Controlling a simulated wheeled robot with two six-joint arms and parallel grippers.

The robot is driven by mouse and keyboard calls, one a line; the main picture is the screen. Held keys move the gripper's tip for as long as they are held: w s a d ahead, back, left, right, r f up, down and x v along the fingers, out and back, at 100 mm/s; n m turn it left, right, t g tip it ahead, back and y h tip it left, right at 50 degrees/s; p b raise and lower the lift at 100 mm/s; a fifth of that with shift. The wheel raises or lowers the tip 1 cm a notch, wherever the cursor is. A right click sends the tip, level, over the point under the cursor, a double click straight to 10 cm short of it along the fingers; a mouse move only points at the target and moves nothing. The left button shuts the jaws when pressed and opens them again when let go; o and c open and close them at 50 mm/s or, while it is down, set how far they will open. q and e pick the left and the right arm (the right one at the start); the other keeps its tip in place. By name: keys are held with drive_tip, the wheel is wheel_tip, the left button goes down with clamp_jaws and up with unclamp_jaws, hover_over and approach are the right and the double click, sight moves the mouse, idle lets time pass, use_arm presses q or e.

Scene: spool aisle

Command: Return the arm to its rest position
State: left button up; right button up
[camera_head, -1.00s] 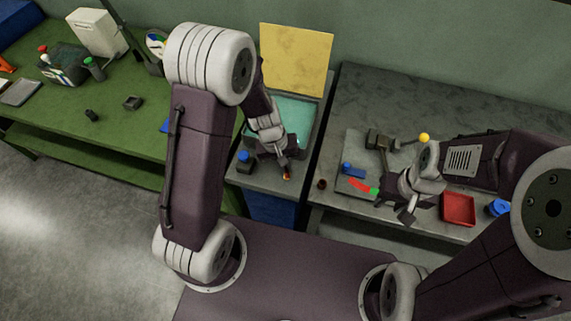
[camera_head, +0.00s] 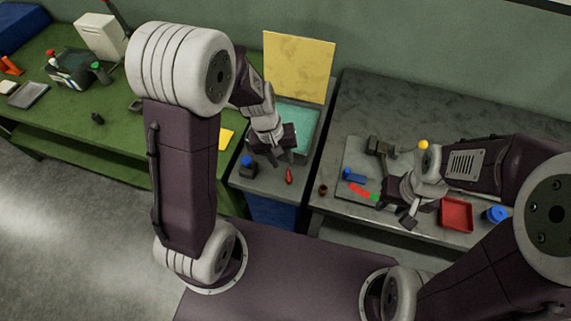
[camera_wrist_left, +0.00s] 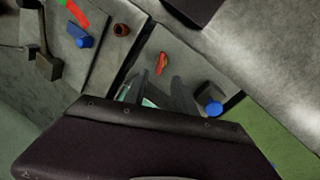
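My left arm rises in the middle left of the head view and bends over the narrow grey counter. My left gripper (camera_head: 284,158) hangs above that counter with its two fingers spread and nothing between them. The fingers also show apart in the left wrist view (camera_wrist_left: 157,92). A small red object (camera_head: 289,175) lies on the counter just beyond the fingertips, apart from them; it also shows in the left wrist view (camera_wrist_left: 162,63). My right gripper (camera_head: 410,215) is low over the front of the right grey bench; its finger gap is unclear.
A blue-capped item (camera_head: 248,163) stands left of the red object. A yellow panel (camera_head: 298,66) stands behind a teal surface (camera_head: 305,118). The right bench has a red tray (camera_head: 457,213), a blue round item (camera_head: 496,214) and a brown cup (camera_head: 323,189). The green bench (camera_head: 60,118) is at left.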

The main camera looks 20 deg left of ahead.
use_arm(q)
drive_tip(key=shift+a+r, duration=0.15)
drive_tip(key=shift+r, duration=0.6)
drive_tip(key=s+a+r+m+y, duration=0.1)
drive_tip(key=s+a+m, duration=0.2)
drive_tip(key=s+a, duration=0.2)
drive_tip(key=s, duration=0.3)
drive_tip(key=shift+r+m+y, duration=0.2)
drive_tip(key=shift+m+y, duration=0.2)
